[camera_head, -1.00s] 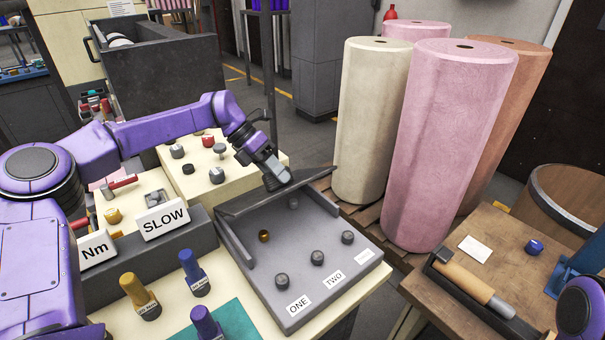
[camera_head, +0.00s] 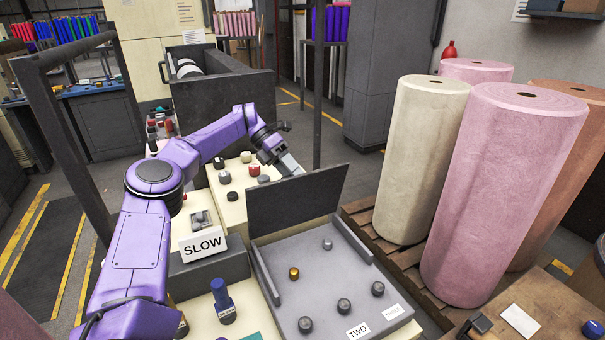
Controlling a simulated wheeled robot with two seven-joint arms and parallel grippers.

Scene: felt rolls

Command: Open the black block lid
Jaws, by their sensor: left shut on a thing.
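The black lid (camera_head: 297,205) is a flat dark panel standing raised along the back edge of the grey block (camera_head: 335,272). The block's top is uncovered, with low side walls, a brass knob (camera_head: 294,273) and several grey knobs (camera_head: 344,306). My left gripper (camera_head: 291,167) is at the lid's top edge and is shut on it. Its fingertips are partly hidden behind the lid. My right gripper is not in view.
A "SLOW" sign (camera_head: 203,247) and a blue knob (camera_head: 222,300) are left of the block. Tall cream (camera_head: 424,160) and pink (camera_head: 505,195) felt rolls stand on a pallet to the right. A wooden table (camera_head: 530,310) is at lower right.

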